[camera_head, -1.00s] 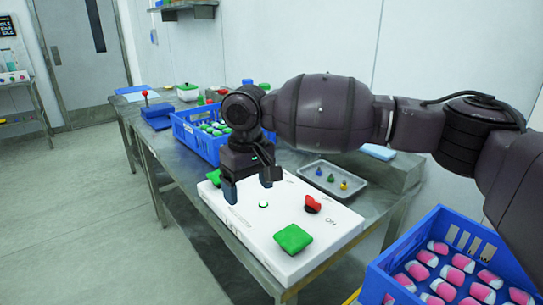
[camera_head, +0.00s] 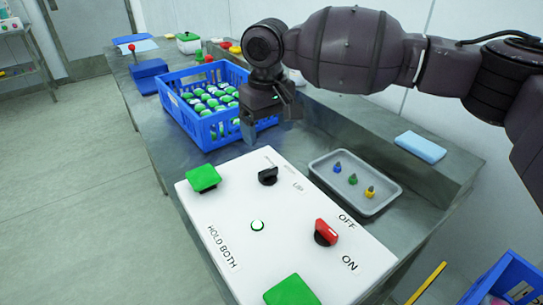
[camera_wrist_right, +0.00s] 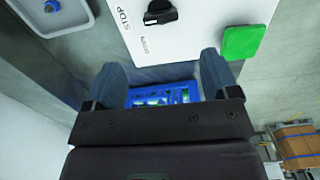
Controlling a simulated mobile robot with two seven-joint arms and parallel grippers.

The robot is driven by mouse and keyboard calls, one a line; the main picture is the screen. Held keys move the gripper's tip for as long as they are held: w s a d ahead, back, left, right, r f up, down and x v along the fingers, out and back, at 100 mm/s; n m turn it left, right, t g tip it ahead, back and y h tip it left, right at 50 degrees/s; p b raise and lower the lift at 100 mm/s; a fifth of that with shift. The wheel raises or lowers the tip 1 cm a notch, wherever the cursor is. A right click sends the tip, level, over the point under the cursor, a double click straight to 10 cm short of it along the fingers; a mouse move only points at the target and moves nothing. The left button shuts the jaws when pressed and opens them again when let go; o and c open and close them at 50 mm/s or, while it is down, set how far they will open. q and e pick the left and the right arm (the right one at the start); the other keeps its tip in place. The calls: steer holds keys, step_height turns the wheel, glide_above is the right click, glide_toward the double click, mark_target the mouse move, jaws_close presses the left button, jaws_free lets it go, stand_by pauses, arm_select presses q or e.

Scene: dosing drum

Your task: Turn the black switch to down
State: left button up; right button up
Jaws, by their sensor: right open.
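The black switch (camera_head: 268,176) is a rotary knob on the white control panel (camera_head: 195,225), near its far edge, with the word UP printed to its right. It also shows at the top of the right wrist view (camera_wrist_right: 160,13), partly cut off, with small lettering beside it. Which way the knob points is hard to tell. My right gripper (camera_head: 268,125) is open and empty, above and beyond the switch and apart from it. In the right wrist view its two fingers (camera_wrist_right: 166,80) are spread with nothing between them. My left gripper is not in view.
The panel also carries a red switch (camera_head: 325,232), two green buttons (camera_head: 203,178) and a small white lamp (camera_head: 257,225). A blue crate (camera_head: 196,133) stands behind the panel. A grey tray (camera_head: 375,205) with small coloured pieces lies to its right.

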steer(key=b, duration=0.1)
glide_above(268, 170)
step_height(268, 170, down, 4)
steer(key=shift+f, duration=0.2)
step_height(268, 170, down, 6)
steer(key=shift+f+b, duration=0.15)
steer(key=shift+b, duration=0.6)
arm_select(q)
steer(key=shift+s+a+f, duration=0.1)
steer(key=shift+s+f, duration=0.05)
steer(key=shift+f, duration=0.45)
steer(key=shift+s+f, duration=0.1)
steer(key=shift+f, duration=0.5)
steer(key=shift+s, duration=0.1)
arm_select(e)
steer(key=shift+c, duration=0.8)
steer(key=c, duration=0.8)
